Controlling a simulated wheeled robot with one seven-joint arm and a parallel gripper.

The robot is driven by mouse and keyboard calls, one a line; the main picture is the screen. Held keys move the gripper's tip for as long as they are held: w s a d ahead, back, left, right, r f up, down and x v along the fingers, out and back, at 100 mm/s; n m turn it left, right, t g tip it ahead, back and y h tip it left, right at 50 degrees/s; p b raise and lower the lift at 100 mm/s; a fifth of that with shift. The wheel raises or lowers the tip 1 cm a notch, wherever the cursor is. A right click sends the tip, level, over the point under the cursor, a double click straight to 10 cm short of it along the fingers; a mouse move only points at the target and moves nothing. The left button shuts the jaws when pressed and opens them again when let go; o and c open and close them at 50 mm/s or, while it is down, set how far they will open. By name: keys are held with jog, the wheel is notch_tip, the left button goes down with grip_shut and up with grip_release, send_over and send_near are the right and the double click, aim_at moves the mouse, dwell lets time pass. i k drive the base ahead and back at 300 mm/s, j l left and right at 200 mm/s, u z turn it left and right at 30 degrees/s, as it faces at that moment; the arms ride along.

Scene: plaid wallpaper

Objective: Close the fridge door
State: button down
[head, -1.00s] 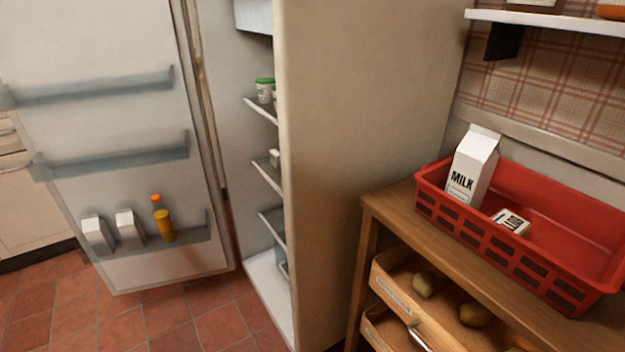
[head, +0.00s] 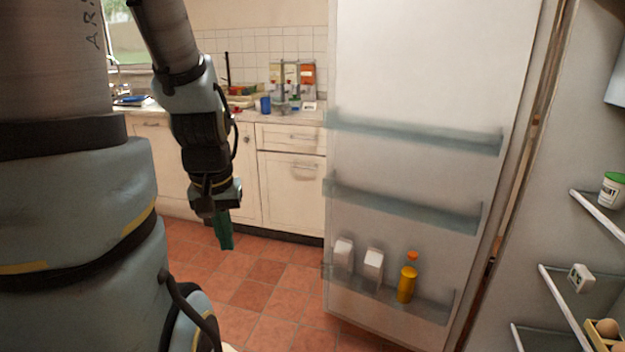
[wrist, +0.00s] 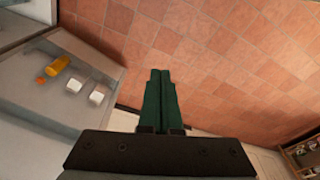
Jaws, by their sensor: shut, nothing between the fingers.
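The fridge door (head: 420,90) stands wide open in the head view, its inner side with shelves facing me. Its lowest shelf holds two white cartons and an orange bottle (head: 407,284). The door's shelf side also shows at the left of the wrist view (wrist: 45,95). The open fridge interior (head: 560,150) is at the right of the head view. My gripper (head: 224,232) is left of the door, apart from it, pointing down over the floor. Its green fingers (wrist: 160,100) are together and empty in the wrist view.
White kitchen cabinets (head: 290,185) and a cluttered counter stand behind. The red tiled floor (head: 265,285) is clear between my arm and the door. A jar (head: 612,190) and eggs (head: 605,330) sit on the fridge shelves.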

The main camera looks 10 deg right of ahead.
aim_at(432, 104)
jog(key=i+j, duration=0.1)
jog(key=i, duration=0.6)
jog(key=i+z, duration=0.1)
jog(key=i, duration=0.55)
jog(key=i+j, duration=0.2)
jog(key=i, duration=0.5)
jog(key=i+j+z, duration=0.15)
jog(key=i+z, duration=0.2)
jog(key=i+j+z, duration=0.3)
jog(key=i, duration=0.2)
